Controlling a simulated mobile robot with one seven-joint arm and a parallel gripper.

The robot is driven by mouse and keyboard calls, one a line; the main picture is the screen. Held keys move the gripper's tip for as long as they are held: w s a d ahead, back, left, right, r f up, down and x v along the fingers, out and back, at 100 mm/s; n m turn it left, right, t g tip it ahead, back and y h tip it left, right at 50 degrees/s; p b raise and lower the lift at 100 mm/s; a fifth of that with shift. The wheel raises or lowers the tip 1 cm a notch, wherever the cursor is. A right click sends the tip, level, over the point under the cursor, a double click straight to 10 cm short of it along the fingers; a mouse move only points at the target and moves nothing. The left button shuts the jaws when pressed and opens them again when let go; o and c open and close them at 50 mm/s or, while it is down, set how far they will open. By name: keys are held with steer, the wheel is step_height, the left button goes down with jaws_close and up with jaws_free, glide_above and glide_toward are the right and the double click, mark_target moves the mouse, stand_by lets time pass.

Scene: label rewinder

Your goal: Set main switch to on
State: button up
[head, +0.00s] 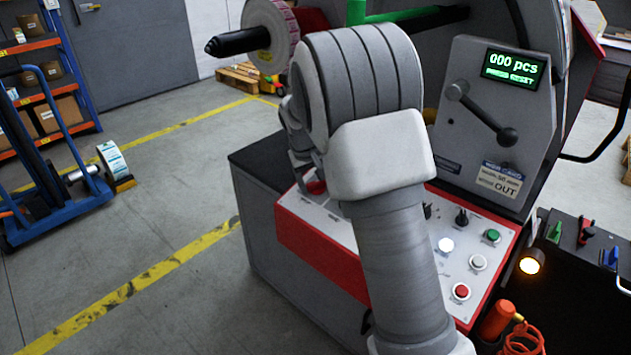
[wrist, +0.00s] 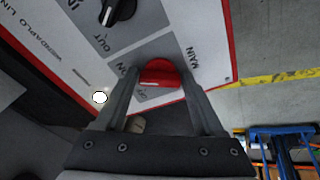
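The main switch is a red rotary knob, seen in the wrist view (wrist: 160,75) on the grey panel beside the printed word MAIN. Printed position labels lie to its left, partly covered by a finger. I cannot clearly read which label the knob points at. My gripper (wrist: 160,80) is apart, with one finger on each side of the knob; firm contact does not show. In the head view, my gripper (head: 304,176) is over the panel's left end, mostly hidden by my arm, and a bit of the red knob (head: 317,187) shows beside it.
A black IN/OUT selector (wrist: 117,10) is near the knob. The red-edged control panel (head: 328,257) also carries a green button (head: 491,236), a red button (head: 460,291) and white ones. A lever (head: 485,115) and a lit display (head: 514,68) stand above. Open floor lies left.

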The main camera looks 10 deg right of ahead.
steer(key=o, duration=0.3)
steer(key=p+v, duration=0.3)
steer(key=v, duration=1.4)
steer(key=shift+r, duration=0.2)
steer(key=shift+s, duration=0.1)
